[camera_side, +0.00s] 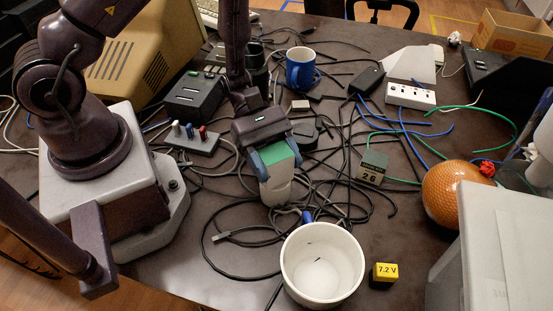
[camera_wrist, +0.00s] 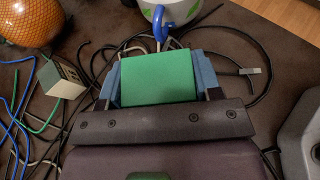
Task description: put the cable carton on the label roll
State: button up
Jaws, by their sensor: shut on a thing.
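My gripper (camera_side: 276,166) is near the middle of the table in the side view, pointing down. Its blue fingers are shut on a box with a green top and a pale grey front, which I take to be the cable carton (camera_side: 276,187). In the wrist view my gripper (camera_wrist: 159,82) has the carton's green top (camera_wrist: 158,75) between its fingers. The carton looks roughly upright. Its underside is hidden, so I cannot tell whether it touches anything below. I cannot pick out the label roll with certainty; it may be hidden beneath the carton.
A white tub (camera_side: 322,268) stands in front, beside a yellow-topped 7.2 V block (camera_side: 383,275). A green-topped block marked 26 (camera_side: 372,167) and an orange ball (camera_side: 455,193) are to the right. A blue mug (camera_side: 300,68) stands behind. Loose cables cover much of the table.

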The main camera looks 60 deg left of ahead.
jog(key=o, duration=1)
jog(key=shift+f, duration=0.1)
jog(key=v, duration=0.7)
jog(key=shift+a, duration=0.3)
